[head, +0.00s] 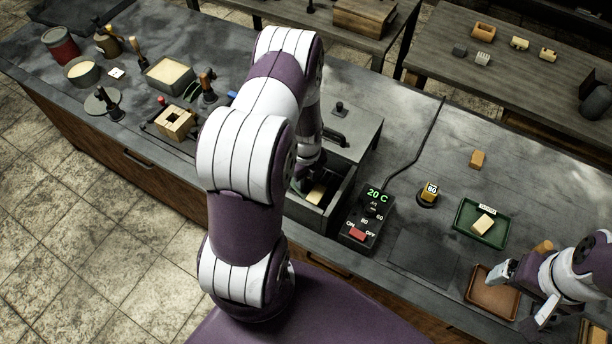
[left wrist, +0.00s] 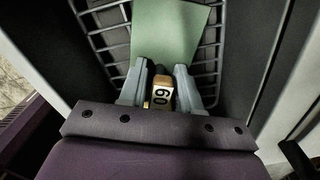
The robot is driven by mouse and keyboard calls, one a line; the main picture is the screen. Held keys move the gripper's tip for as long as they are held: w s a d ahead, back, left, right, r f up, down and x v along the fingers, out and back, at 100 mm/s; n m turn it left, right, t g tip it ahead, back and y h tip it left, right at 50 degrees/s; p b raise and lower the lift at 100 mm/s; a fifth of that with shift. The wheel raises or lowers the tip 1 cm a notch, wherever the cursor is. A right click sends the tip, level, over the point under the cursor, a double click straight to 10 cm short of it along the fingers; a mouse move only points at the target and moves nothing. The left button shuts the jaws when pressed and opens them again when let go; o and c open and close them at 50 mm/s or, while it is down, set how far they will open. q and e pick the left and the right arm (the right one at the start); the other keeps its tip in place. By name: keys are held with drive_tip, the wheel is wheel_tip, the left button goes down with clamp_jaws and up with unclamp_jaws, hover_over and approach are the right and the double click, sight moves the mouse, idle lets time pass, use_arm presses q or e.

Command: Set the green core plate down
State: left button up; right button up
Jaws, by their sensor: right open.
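The green core plate (left wrist: 172,32) shows in the left wrist view as a flat pale green sheet over a wire rack (left wrist: 113,42). A tan block labelled 60 (left wrist: 160,92) is at its near edge; whether it is joined to the plate is hard to tell. My left gripper (left wrist: 160,88) has its fingers close on both sides of that block. In the head view my left arm reaches into the open grey box (head: 340,207) and hides much of it. A pale piece (head: 316,195) shows inside. My right gripper (head: 520,293) is open over the brown tray (head: 478,297).
The control box (head: 366,215) reading 20 C stands right of the grey box, its cable running back. Tools and pots crowd the left.

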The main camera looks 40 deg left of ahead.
use_arm(q)
drive_tip(key=shift+o, duration=0.5)
drive_tip(key=shift+w, duration=0.1)
drive_tip(key=shift+r, duration=0.4)
wheel_tip(320, 180, up, 11)
drive_tip(key=shift+d+r+b, duration=0.1)
drive_tip(key=shift+r+b, duration=0.1)
drive_tip(key=shift+b, duration=0.65)
drive_tip(key=s+d+r+n, duration=0.4)
drive_tip(key=d+n, duration=0.2)
drive_tip(key=n, duration=0.4)
drive_tip(key=s+d+r+n+t, duration=0.1)
drive_tip(key=s+d+r+n, duration=0.3)
drive_tip(key=d+n, duration=0.3)
drive_tip(key=n, duration=0.4)
drive_tip(key=shift+r, duration=0.1)
